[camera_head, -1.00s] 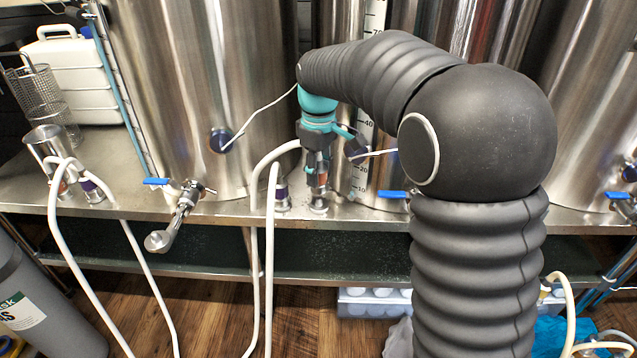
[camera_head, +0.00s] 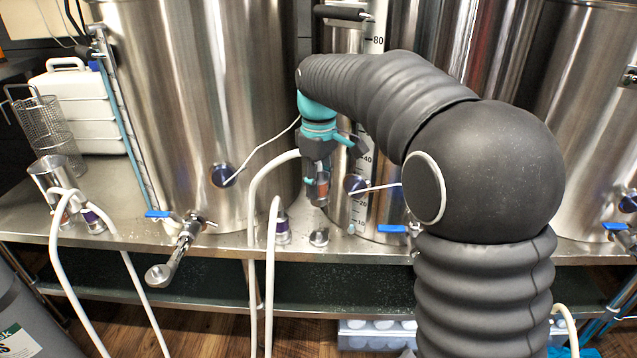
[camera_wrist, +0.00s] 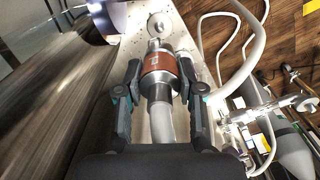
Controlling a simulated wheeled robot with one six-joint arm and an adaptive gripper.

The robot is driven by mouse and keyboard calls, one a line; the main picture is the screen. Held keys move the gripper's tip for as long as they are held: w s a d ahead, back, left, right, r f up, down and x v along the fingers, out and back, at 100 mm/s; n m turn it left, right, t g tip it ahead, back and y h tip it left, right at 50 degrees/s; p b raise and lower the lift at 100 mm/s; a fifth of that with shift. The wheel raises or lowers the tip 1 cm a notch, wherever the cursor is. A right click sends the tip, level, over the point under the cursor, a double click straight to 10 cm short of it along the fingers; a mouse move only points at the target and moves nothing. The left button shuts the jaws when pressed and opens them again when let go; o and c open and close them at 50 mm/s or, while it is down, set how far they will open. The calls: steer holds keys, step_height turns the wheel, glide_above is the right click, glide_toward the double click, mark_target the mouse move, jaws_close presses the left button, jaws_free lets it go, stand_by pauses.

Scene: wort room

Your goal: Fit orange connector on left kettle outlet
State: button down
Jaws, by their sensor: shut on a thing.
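My gripper (camera_head: 317,190) is shut on the orange connector (camera_head: 322,181), which has metal ends and a white hose leading from it. It hangs roughly upright in front of the kettles, above a short metal stub (camera_head: 318,237) on the bench, with a gap between. The wrist view shows the orange connector (camera_wrist: 160,66) between both fingers, and the stub (camera_wrist: 158,25) beyond it. The left kettle (camera_head: 165,110) has a valve with a blue handle (camera_head: 157,214). Its outlet (camera_head: 160,273) slants down past the bench edge, left of my gripper and apart from it; its end shows uncovered.
A purple-banded connector (camera_head: 283,228) stands on the bench left of the stub. White hoses (camera_head: 272,300) hang over the edge between gripper and outlet. Another kettle stands right.

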mark_target(319, 170)
steer(key=shift+r+p, duration=1.5)
steer(key=shift+r, duration=0.45)
